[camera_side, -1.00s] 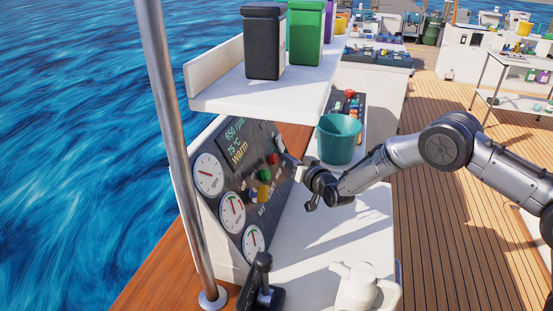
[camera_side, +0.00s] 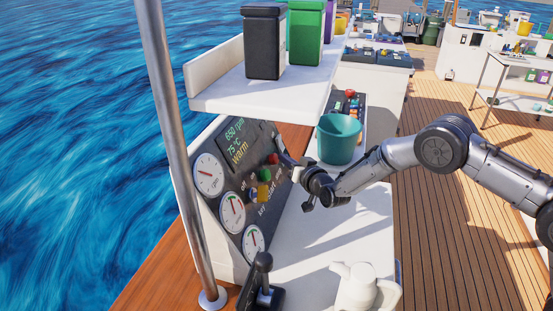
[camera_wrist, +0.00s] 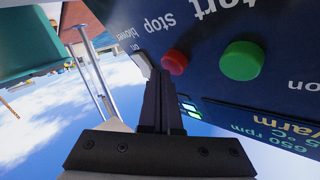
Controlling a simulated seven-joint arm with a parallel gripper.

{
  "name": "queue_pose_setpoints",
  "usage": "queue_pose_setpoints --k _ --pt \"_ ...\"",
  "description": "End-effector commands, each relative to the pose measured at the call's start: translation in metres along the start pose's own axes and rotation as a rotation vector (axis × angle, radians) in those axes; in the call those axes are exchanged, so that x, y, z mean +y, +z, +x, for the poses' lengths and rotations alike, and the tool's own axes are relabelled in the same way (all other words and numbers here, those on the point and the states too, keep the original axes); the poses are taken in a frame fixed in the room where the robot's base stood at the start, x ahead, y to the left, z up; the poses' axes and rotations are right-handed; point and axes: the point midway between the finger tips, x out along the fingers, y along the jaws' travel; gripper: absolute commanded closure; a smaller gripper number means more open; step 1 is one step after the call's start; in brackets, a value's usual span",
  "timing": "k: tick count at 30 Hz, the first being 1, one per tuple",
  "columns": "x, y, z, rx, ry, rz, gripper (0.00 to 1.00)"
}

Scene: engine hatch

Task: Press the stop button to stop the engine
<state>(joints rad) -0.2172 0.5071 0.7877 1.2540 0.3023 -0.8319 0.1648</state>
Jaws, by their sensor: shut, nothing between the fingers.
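The red stop button (camera_side: 273,159) sits on the dark, sloped engine panel, above the green start button (camera_side: 265,174). The wrist view shows the red button (camera_wrist: 174,61) beside the word "stop", with the green button (camera_wrist: 242,60) to its right. My gripper (camera_side: 280,144) is shut and empty, with its tips close to the panel by the red button. In the wrist view, the fingertips (camera_wrist: 163,73) appear just left of the red button; I cannot tell whether they touch the panel. The display (camera_side: 238,140) reads 650 rpm, 75 °C and Warm.
Round gauges (camera_side: 209,174) line the panel's left side. A white shelf (camera_side: 225,98) with bins overhangs the panel. A black lever (camera_side: 263,282) and a metal pole (camera_side: 178,130) stand in front.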

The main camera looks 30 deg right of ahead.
Motion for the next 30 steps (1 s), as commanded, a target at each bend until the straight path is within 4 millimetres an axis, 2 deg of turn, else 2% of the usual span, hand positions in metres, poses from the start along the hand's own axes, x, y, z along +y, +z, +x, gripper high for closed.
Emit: queue_pose_setpoints --k 30 --pt "-0.0055 0.0052 0.0072 0.0 -0.001 -0.001 1.0"
